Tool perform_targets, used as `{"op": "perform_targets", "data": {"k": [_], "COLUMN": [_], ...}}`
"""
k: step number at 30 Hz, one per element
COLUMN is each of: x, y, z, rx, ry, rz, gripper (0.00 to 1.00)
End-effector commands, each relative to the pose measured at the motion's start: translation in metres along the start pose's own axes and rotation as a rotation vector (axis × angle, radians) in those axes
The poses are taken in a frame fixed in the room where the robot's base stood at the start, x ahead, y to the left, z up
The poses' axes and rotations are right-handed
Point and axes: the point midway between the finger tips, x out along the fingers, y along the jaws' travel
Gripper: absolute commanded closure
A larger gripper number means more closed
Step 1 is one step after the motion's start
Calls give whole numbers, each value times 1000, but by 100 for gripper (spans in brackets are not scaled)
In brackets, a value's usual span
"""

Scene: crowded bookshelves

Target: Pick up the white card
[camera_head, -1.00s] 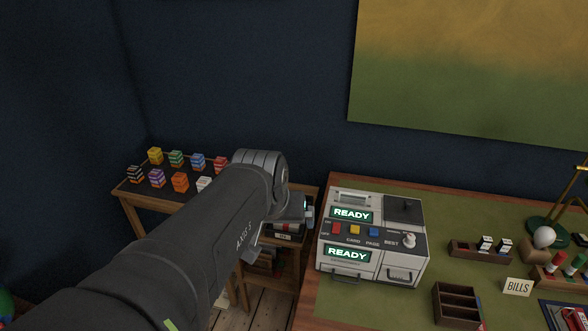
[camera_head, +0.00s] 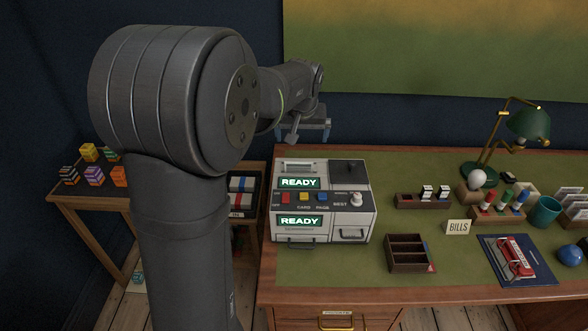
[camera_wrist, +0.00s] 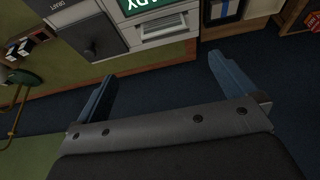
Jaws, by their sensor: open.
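I cannot pick out a loose white card for certain in either view. A grey two-screen machine (camera_head: 322,232) stands at the left end of the desk, its screens reading READY, with a CARD label beneath its buttons. A pale slot piece (camera_head: 299,167) lies on its top rear; it also shows in the wrist view (camera_wrist: 164,28), where I cannot tell whether a card sits in it. My gripper (camera_head: 305,133) hangs above and behind the machine. In the wrist view my gripper (camera_wrist: 163,68) has its two blue fingers wide apart, with nothing between them.
A BILLS sign (camera_head: 458,227), a dark compartment tray (camera_head: 407,266), a stamp rack (camera_head: 423,201) and a green lamp (camera_head: 528,122) stand right of the machine. A side table (camera_head: 75,195) holds colored blocks at the left.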

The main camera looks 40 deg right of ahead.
Motion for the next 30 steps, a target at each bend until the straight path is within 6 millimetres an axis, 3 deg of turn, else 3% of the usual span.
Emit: {"op": "perform_targets", "data": {"k": [12,23,30], "x": [89,114,149], "y": [-2,-3,-7], "z": [1,1,3], "rx": [-1,-1,-1], "ry": [-3,0,-1], "rz": [-1,0,-1], "gripper": [0,0,0]}}
